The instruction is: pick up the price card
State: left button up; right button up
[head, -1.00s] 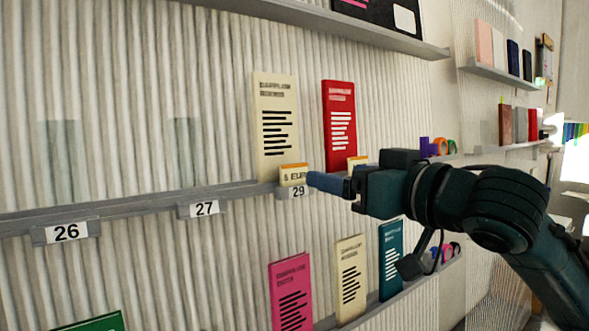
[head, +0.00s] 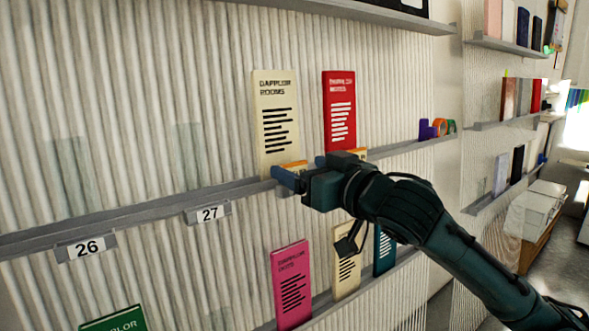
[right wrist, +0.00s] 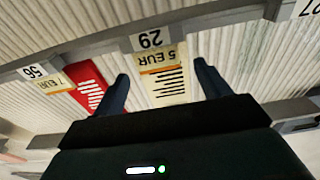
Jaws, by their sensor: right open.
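A price card, white with an orange top band and reading 5 EUR (right wrist: 158,58), stands on the shelf at label 29 in front of a cream book (head: 276,118). In the head view the card (head: 296,166) is mostly hidden by my right gripper (head: 286,178), which is right at the shelf edge. In the right wrist view, which is upside down, my right gripper (right wrist: 162,72) is open. Its fingers are to either side of the card, with no visible contact. My left gripper is not in view.
A second card, 7 EUR (right wrist: 56,83), stands by a red book (head: 340,112). A grey shelf (head: 140,213) with labels 26 and 27 runs left, bare there. Pink (head: 291,285) and cream books stand on the shelf below. Another shelf (head: 350,12) runs above.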

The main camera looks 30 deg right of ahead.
jog(key=shift+w, duration=0.9)
jog(key=c, duration=1)
